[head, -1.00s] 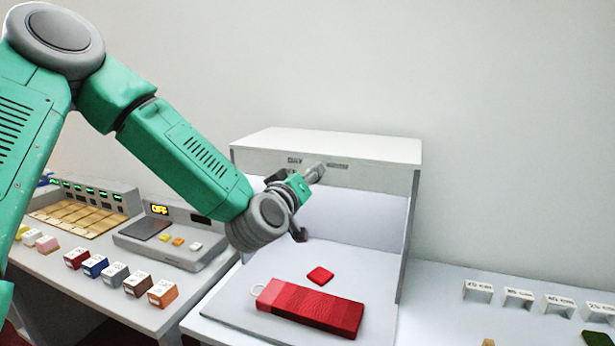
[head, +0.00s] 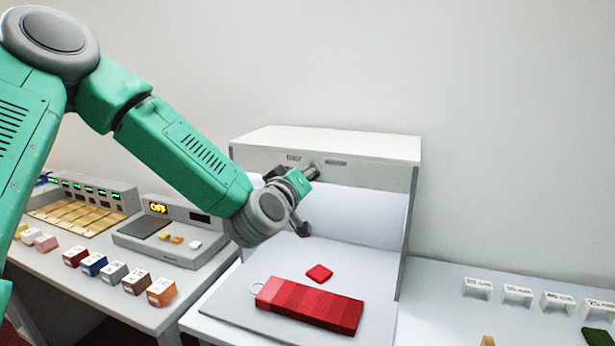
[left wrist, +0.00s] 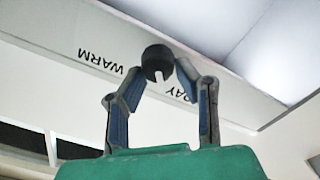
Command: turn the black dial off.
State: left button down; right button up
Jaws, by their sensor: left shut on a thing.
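The black dial (left wrist: 157,60) is on the front panel of the white light booth (head: 330,141). In the left wrist view its pale mark points down the picture, between the printed words WARM and DAY, which appear upside down. My left gripper (left wrist: 160,74) is shut on the dial, with one finger on each side. In the head view my left gripper (head: 313,172) is at the booth's upper front, and its wrist and fingers mostly hide the dial. My right gripper is not in view.
A red swatch strip (head: 310,306) and small red piece (head: 319,273) lie on the booth floor. Left are a grey device (head: 170,250) reading OFF and several coloured blocks (head: 115,273). Several white label stands (head: 518,296) are at right.

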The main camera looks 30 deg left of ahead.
pick_arm(q)
jog(key=n+b, duration=0.3)
jog(key=n, duration=0.2)
jog(key=f+n+b, duration=0.1)
jog(key=n+b, duration=0.2)
jog(key=n, duration=0.1)
jog(key=shift+s+a+f+n, duration=0.1)
jog(key=shift+a+f+n, duration=0.1)
jog(key=shift+n, duration=0.2)
jog(key=shift+b, duration=0.35)
jog(key=c, duration=1.2)
grip_release()
jog(key=shift+a, duration=0.1)
jog(key=shift+r+n, duration=0.1)
jog(key=shift+n, duration=0.2)
